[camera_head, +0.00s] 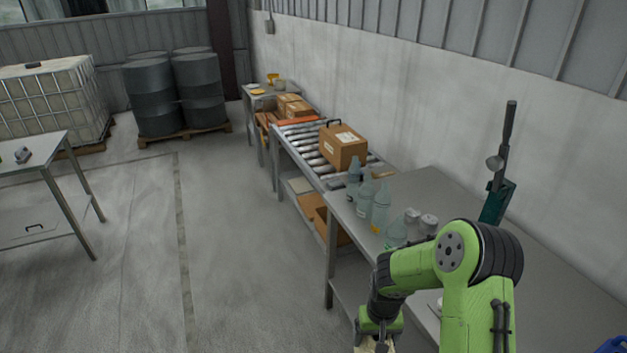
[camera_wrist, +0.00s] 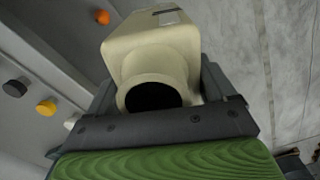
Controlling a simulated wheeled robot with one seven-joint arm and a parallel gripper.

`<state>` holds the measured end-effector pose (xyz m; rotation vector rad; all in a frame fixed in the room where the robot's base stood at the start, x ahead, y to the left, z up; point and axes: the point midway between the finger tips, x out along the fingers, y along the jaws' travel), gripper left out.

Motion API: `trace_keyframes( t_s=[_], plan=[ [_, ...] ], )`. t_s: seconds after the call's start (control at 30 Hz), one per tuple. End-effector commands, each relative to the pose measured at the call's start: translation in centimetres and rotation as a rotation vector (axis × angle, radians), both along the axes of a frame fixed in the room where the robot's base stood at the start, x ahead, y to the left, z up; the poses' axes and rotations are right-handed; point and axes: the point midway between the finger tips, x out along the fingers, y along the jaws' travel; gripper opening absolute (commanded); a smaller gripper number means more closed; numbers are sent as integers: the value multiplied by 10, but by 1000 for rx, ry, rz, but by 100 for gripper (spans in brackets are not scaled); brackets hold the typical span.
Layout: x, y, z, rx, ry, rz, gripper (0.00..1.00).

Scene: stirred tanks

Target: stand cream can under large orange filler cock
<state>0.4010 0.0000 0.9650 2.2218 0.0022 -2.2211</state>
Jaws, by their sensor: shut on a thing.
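The cream can (camera_wrist: 155,45) fills the top middle of the wrist view, its round open neck facing the camera. My gripper (camera_wrist: 160,95) is shut on it, a dark finger on either side. In the head view my gripper (camera_head: 376,338) is at the bottom edge, beside the near bench, and only a small cream part of the can (camera_head: 370,348) shows below it. I cannot make out a large orange filler cock in the head view. A small round orange thing (camera_wrist: 102,17) shows at the upper left of the wrist view; I cannot tell what it is.
The bench (camera_head: 440,190) at right holds clear bottles (camera_head: 380,207), white jars (camera_head: 428,221) and a green upright press (camera_head: 497,200). Behind it are a roller conveyor (camera_head: 305,152) and a carton (camera_head: 343,146). Drums (camera_head: 150,98) and a left table (camera_head: 40,152) flank open floor (camera_head: 230,240).

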Motion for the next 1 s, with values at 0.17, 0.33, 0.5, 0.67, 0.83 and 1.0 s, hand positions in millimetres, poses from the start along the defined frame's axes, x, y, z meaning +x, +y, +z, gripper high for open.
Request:
trace_keyframes(
  t_s=[0.17, 0.33, 0.5, 0.67, 0.83, 1.0],
  plan=[
    [0, 0, -46, 0, 0, -1, 31],
    [0, 0, -56, 1, -1, -2, 31],
    [0, -1, -53, 3, 0, -3, 31],
    [0, 0, -52, 2, -1, -2, 31],
    [0, 0, -52, -4, -2, 2, 31],
    [0, 0, -52, 1, -2, -2, 31]
  ],
)
